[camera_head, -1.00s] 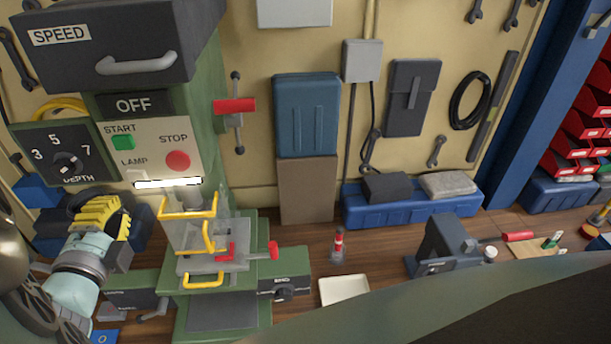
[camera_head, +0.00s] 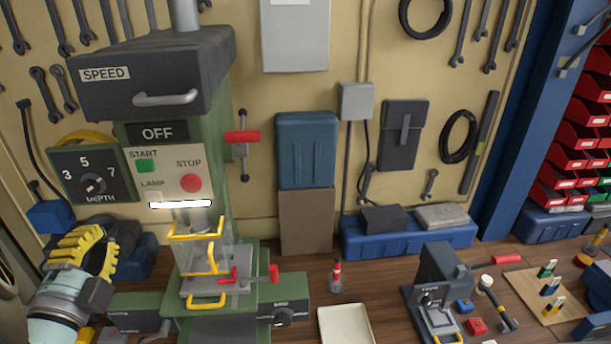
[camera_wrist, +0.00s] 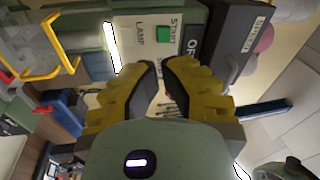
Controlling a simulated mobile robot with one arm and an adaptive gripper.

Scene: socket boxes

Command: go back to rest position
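My gripper (camera_head: 108,232) is at the lower left in the head view, left of the green drill press (camera_head: 215,130). Its yellow fingers point up, towards the wall, below the press's depth dial (camera_head: 92,184). In the wrist view my gripper (camera_wrist: 160,64) has its two yellow, dark-padded fingers close together at the tips. A narrow gap shows between them, and nothing is held in it. Beyond the fingertips are the green start button (camera_wrist: 163,40) and the lit lamp strip (camera_wrist: 112,47) of the press. The rest position is not marked in the views.
The press's yellow-edged guard (camera_head: 196,237) and red-handled vise (camera_head: 235,275) stand right of my gripper. A blue bin (camera_head: 138,262) is just behind it. A white tray (camera_head: 345,325) and a small grey machine (camera_head: 440,275) lie further right on the wooden bench. The wall holds hanging tools.

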